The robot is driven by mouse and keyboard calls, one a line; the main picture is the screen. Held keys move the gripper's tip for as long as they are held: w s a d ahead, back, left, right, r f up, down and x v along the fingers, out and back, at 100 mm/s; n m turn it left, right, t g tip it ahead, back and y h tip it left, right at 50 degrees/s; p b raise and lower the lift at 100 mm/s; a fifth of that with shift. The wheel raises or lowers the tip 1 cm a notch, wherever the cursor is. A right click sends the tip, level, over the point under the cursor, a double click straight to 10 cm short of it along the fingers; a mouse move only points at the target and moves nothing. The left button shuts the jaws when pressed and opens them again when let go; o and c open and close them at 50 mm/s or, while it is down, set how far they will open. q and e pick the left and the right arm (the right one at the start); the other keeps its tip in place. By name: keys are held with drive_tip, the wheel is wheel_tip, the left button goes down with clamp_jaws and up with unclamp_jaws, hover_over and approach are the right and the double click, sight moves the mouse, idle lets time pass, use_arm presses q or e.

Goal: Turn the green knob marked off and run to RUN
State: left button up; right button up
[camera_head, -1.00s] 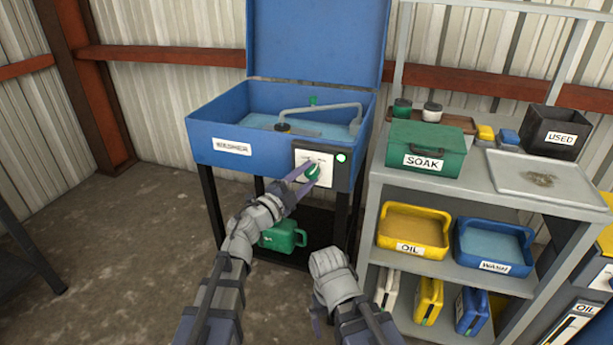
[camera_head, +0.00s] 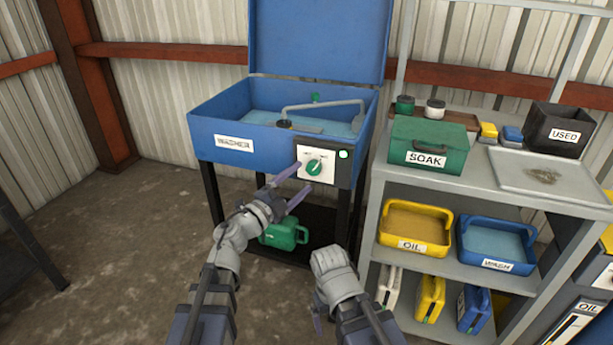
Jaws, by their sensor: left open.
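The green knob (camera_head: 314,168) sits on a white plate on the front of the blue washer (camera_head: 262,146). Its pointer line is tilted toward the upper right; the small lettering on the plate is too blurred to read. A lit green-white lamp (camera_head: 343,154) is at the plate's upper right. My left gripper (camera_head: 294,184) is open and empty, just below and left of the knob, apart from it. My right gripper (camera_head: 317,312) hangs low in front, mostly hidden by its own wrist, so its jaws cannot be judged.
A green jug (camera_head: 284,235) stands on the dark shelf under the washer. At right, a grey shelf unit (camera_head: 376,205) holds a green SOAK box (camera_head: 428,147), a black USED bin (camera_head: 562,131), a yellow OIL tray (camera_head: 414,224) and a blue WASH tray (camera_head: 497,246).

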sight(311, 171)
use_arm(q)
drive_tip(key=v, duration=0.3)
drive_tip(key=shift+s+a, duration=0.15)
drive_tip(key=shift+s, duration=0.05)
drive_tip(key=x, duration=0.7)
drive_tip(key=shift+w+d+p, duration=0.25)
drive_tip(key=shift+w+p, duration=0.05)
drive_tip(key=shift+p, duration=0.1)
